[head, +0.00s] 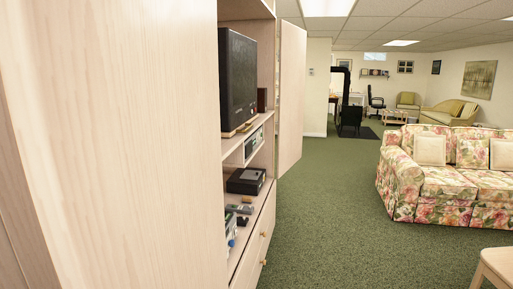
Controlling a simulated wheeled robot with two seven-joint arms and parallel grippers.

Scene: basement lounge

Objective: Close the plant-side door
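A pale wood cabinet (262,208) stands at the left with its front open. A far door (291,95) stands open at the cabinet's far end and sticks out toward the room. A large pale wood panel (120,140) fills the left of the head view, very close to me. I cannot tell whether it is the near door or the cabinet's side. No plant shows, so I cannot tell which door is on the plant side. Neither of my grippers is in view.
The cabinet holds a black television (238,82), a dark box (246,181) and small items. A floral sofa (445,180) stands at the right, with a pale wooden table (497,266) at the lower right corner. Green carpet (335,215) lies clear between cabinet and sofa.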

